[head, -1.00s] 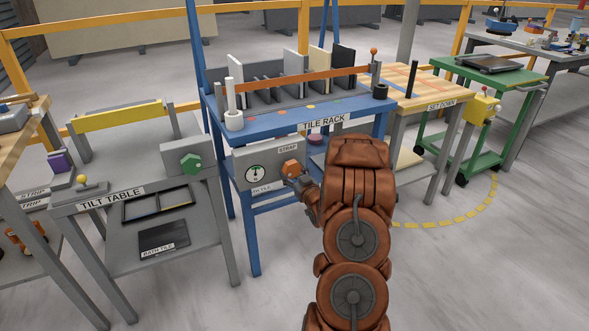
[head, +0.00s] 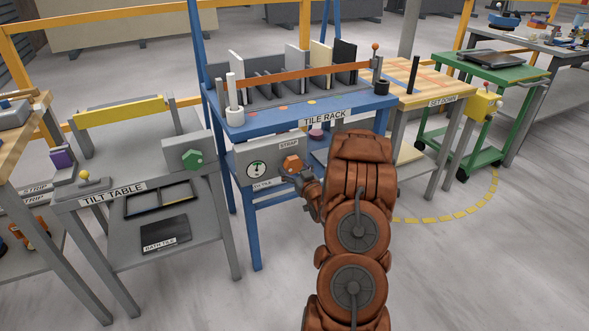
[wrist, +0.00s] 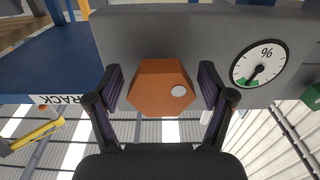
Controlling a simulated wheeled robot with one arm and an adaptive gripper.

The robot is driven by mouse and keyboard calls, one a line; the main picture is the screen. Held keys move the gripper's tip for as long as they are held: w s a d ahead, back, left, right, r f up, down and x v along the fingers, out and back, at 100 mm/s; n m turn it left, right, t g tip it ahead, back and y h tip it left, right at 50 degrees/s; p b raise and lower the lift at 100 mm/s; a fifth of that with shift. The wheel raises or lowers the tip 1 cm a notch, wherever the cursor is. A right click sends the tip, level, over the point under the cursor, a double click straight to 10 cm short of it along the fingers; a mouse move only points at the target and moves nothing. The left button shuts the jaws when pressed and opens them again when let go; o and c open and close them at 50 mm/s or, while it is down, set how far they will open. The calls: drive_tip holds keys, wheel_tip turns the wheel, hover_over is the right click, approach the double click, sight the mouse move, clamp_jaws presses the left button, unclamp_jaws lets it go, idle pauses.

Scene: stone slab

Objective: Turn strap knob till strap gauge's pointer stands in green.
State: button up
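The strap knob (head: 293,163) is an orange hexagon on the grey strap box at the front of the blue tile rack. In the wrist view the knob (wrist: 158,90), with a pale dot on its face, lies between the two fingers of my gripper (wrist: 160,90). The fingers are apart, one on each side, with narrow gaps to the knob. The strap gauge (wrist: 258,64) is a white dial with a green sector at its lower left in this view. Its dark pointer leans toward that green; I cannot tell if it is inside. The gauge (head: 256,170) is small in the head view.
The tile rack (head: 262,126) holds upright tiles behind an orange strap bar (head: 300,80). A grey tilt table (head: 205,235) with a green knob (head: 192,159) stands left. A wooden set-down bench (head: 425,85) and green cart (head: 492,72) stand right. Floor in front is clear.

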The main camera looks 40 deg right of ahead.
idle(0.3)
drive_tip(key=v, duration=1.2)
idle(0.4)
